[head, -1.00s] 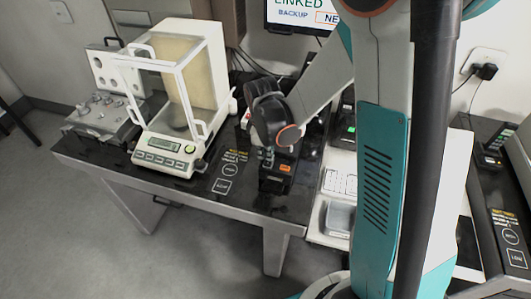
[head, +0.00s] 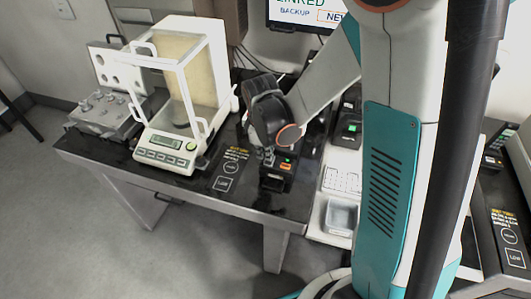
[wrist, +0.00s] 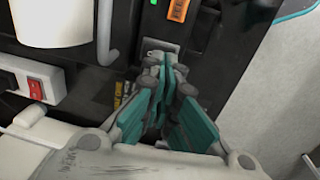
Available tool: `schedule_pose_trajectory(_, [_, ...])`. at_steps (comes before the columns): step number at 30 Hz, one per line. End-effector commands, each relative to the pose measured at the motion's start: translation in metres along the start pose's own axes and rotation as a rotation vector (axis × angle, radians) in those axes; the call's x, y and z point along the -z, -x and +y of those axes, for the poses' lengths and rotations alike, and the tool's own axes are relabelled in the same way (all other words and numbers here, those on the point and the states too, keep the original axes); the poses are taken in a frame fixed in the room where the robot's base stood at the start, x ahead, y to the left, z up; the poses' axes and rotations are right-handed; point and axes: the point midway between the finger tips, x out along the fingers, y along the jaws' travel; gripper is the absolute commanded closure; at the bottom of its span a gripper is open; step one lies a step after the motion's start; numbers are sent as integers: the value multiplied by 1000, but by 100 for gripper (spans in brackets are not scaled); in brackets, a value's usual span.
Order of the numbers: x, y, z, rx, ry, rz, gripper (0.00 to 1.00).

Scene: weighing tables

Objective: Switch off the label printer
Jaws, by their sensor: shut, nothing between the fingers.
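A small black device, which I take to be the label printer (head: 274,184), stands near the front edge of the dark table. It shows a green light and an orange patch; these also show at the top of the wrist view, on the label printer (wrist: 196,12). My gripper (head: 268,160) is over its left side, pointing down, with its fingers together and empty. In the wrist view my gripper (wrist: 162,58) has its tips at or just above a small grey tab on the device. Contact is unclear, and my fingers hide part of that area.
A glass-walled balance (head: 165,147) stands to the left, with a grey apparatus (head: 103,115) beyond it. A red rocker switch (wrist: 36,89) shows at the left of the wrist view. A keypad (head: 341,179) and grey tray (head: 341,216) lie to the right.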

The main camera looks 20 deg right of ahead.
Motion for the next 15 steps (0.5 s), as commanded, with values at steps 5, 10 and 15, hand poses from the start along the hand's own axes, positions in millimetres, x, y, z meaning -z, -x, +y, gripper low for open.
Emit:
schedule_pose_trajectory(5, [8,38,2,1,-1,0,100])
schedule_pose_trajectory(10, [7,75,2,1,-2,0,100])
schedule_pose_trajectory(15, [7,105,1,1,-1,0,100])
